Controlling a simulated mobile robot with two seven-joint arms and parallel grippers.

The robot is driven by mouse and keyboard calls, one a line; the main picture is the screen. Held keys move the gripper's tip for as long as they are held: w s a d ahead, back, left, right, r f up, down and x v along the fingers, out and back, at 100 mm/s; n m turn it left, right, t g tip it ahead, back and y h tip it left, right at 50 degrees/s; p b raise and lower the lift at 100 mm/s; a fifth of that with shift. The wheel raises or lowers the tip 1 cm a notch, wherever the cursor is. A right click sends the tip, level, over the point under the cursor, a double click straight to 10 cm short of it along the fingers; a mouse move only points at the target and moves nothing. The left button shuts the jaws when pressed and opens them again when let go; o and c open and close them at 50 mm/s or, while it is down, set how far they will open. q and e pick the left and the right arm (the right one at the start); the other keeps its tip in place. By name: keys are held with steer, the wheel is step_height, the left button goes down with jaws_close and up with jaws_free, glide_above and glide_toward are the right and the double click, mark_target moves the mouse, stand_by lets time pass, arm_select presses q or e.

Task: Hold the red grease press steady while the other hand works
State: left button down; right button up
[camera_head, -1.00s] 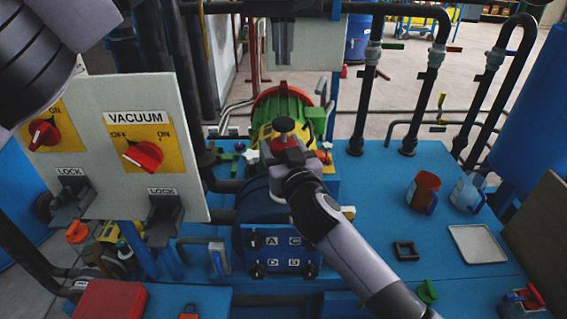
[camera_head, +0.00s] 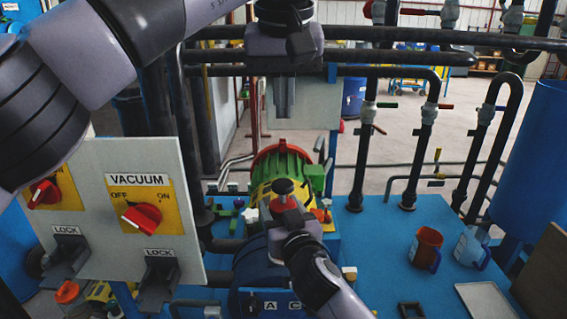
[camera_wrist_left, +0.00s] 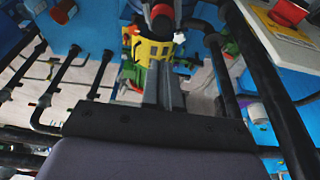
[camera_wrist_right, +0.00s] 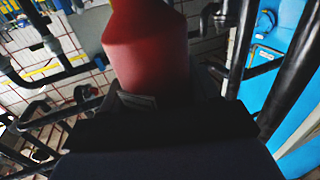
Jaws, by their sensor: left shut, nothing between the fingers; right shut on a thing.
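The red grease press (camera_head: 285,205), with a dark round knob on top, stands upright in the middle of the head view, in front of the green-and-yellow motor. My right gripper (camera_head: 291,219) is shut on it from the near side and hides part of it. Its red body (camera_wrist_right: 150,55) fills the middle of the right wrist view, where the fingertips are in dark shadow. My left gripper (camera_head: 284,108) is shut and empty, pointing down, above and beyond the press in the picture. Its closed fingers also show in the left wrist view (camera_wrist_left: 161,85).
A vacuum panel (camera_head: 95,215) with red knobs stands at the left. Dark pipes (camera_head: 420,150) rise at the back right.

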arm_select(q)
glide_toward(283, 186)
steer(key=x, duration=0.2)
steer(key=w+x, duration=0.1)
steer(key=x, duration=0.2)
steer(key=shift+w+f, duration=0.15)
steer(key=shift+w, duration=0.05)
steer(key=shift+f, duration=0.55)
steer(key=shift+f, duration=1.45)
steer(key=w+v, duration=0.1)
steer(key=v, duration=1.3)
steer(key=shift+r, duration=0.45)
steer(key=shift+w, duration=0.1)
